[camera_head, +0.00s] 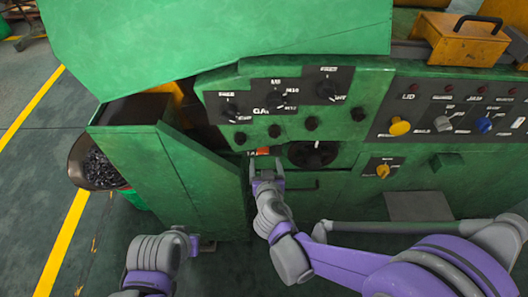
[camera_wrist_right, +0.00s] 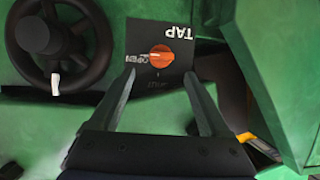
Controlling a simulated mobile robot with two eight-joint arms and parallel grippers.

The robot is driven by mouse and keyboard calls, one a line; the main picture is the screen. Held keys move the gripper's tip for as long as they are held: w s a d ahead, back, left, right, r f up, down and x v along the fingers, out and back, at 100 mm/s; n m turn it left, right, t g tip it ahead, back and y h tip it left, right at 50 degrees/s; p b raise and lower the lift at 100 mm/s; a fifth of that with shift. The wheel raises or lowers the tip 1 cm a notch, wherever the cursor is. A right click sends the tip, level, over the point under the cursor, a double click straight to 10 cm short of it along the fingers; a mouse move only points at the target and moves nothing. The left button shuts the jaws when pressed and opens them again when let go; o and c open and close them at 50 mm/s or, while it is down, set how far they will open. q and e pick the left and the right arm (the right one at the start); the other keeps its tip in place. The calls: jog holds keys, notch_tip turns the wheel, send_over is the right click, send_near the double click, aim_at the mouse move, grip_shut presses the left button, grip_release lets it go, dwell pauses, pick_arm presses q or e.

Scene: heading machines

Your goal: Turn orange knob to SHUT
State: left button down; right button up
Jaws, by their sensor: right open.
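The orange knob (camera_head: 262,151) sits on a small black plate low on the green machine's front. In the right wrist view the orange knob (camera_wrist_right: 161,56) is seen upside down, under the word TAP. OPEN is lettered just left of it, and fainter lettering lies below it. My right gripper (camera_head: 266,162) is open just in front of the plate. In the wrist view my right gripper's fingers (camera_wrist_right: 159,75) stand apart, one to each side below the knob, with nothing between them.
A black handwheel (camera_head: 313,153) sits right beside the plate; it shows in the wrist view too (camera_wrist_right: 95,55). A protruding green panel (camera_head: 185,175) stands close on the left. Several black knobs are above, and a yellow knob (camera_head: 383,171) is farther right.

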aim_at(263, 150)
jog(key=x, duration=0.7)
jog(key=shift+w+f, duration=0.15)
jog(key=shift+w, duration=0.15)
grip_shut()
